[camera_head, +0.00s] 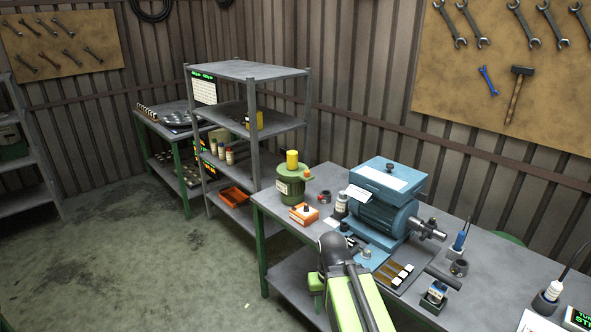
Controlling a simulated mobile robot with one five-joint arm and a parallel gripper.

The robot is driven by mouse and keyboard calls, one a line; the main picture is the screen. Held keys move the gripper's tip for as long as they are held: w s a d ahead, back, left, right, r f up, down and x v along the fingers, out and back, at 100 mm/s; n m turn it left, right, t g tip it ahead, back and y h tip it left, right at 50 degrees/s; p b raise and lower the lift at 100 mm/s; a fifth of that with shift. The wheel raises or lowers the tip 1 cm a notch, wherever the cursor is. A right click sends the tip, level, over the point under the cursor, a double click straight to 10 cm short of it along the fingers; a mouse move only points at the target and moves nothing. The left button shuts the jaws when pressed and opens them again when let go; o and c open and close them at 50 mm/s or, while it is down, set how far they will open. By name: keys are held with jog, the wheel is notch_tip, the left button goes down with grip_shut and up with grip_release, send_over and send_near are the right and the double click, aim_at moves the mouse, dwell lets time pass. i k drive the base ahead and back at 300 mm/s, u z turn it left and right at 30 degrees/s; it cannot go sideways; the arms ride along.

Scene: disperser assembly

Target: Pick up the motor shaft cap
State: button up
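A blue electric motor (377,212) stands on the grey workbench (505,285), with its metal shaft (428,229) pointing right. I cannot tell for sure which part is the motor shaft cap. A small dark round part (459,267) lies on the bench to the right of the motor. Another small dark round part (325,196) with some red lies left of the motor. My green and black arm rises from the bottom centre in front of the bench and hides part of its front edge. My gripper's fingers cannot be made out.
A green canister (292,184), an orange box (304,214) and a small bottle (341,205) stand left of the motor. A soldering-iron-like tool (460,240) stands at the right. A grey shelf rack (255,130) stands behind. The floor at left is clear.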

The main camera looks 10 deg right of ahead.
aim_at(292, 155)
jog(key=u, duration=0.55)
jog(key=i, duration=0.65)
jog(key=u, duration=0.65)
jog(key=i, duration=2.35)
jog(key=z, duration=0.45)
jog(key=k, duration=0.8)
jog(key=z, duration=0.25)
jog(key=i, duration=0.8)
jog(key=u, duration=0.1)
